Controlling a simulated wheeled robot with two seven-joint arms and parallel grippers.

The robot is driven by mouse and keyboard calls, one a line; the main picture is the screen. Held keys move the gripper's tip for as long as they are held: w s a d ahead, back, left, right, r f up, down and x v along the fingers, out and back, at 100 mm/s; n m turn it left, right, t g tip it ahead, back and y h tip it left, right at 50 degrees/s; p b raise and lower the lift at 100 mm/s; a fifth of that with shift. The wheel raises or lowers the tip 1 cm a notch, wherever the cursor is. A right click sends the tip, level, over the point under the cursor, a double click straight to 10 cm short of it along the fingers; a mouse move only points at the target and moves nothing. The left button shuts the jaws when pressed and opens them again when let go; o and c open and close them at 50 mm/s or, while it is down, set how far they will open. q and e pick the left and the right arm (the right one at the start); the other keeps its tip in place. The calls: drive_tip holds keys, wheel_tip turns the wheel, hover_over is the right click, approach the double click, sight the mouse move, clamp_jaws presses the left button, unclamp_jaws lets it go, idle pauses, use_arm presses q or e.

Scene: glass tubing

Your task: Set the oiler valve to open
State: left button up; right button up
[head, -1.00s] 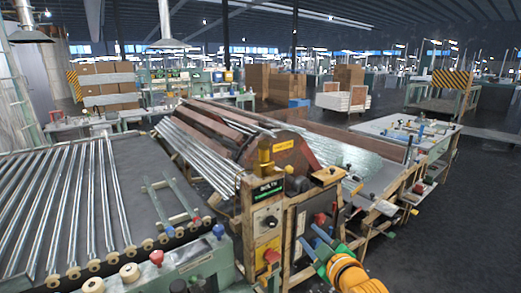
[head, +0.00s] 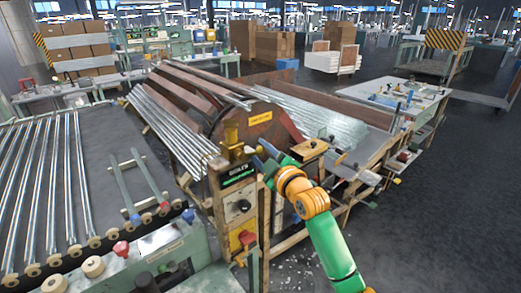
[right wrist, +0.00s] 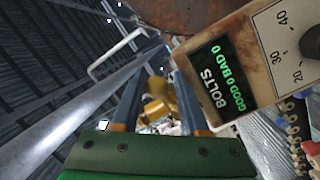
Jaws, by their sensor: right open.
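A yellow fitting (head: 231,140), which looks like the oiler, stands on top of the control post of the tube machine. Its valve handle is too small to tell open from closed. My right gripper (head: 262,156), with blue fingers, is open just right of the fitting, near the top of the post. In the right wrist view, yellow parts (right wrist: 158,98) show between the two spread fingers (right wrist: 157,75), beyond them; I cannot tell whether anything touches. My left gripper is not in view.
The control box (head: 237,178) has a green display and a dial (head: 243,206); its display (right wrist: 222,77) reads "BOLTS GOOD 0 BAD 0". A red knob (head: 246,238) sits below. Glass tubes (head: 60,180) lie on the left table. A wooden block (head: 309,149) is right of the gripper.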

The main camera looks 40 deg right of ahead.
drive_tip(key=shift+a, duration=0.1)
drive_tip(key=shift+s+r, duration=0.1)
drive_tip(key=c, duration=0.3)
clamp_jaws()
